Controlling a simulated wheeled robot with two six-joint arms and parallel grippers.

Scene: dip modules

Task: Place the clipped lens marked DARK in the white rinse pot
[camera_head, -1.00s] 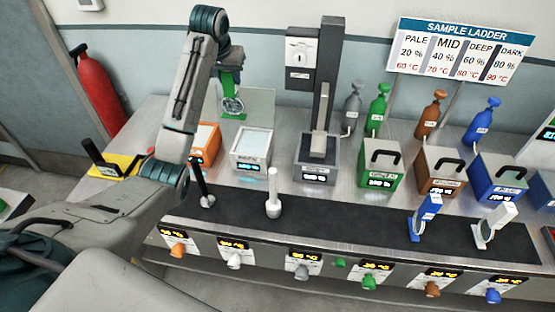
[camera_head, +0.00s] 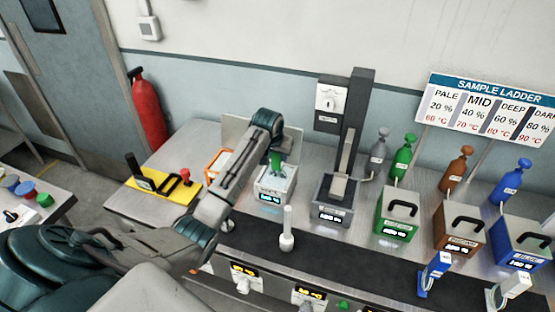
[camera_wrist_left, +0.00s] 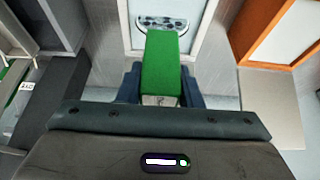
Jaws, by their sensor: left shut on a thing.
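My left gripper (camera_head: 277,157) is shut on a green clip (camera_wrist_left: 162,62) and holds it over the white rinse pot (camera_head: 262,197). The clip also shows in the head view (camera_head: 276,163), pointing down at the pot's open top. The lens is mostly hidden now, and I cannot read its mark. In the wrist view the pot's pale rim (camera_wrist_left: 204,28) frames the clip's far end. I cannot tell how far the lens reaches into the pot. My right gripper is not in view.
An orange-rimmed pot (camera_head: 214,160) stands left of the white one, partly behind my arm. A grey tall-columned unit (camera_head: 333,196) stands to the right. A white upright post (camera_head: 287,232) stands in front.

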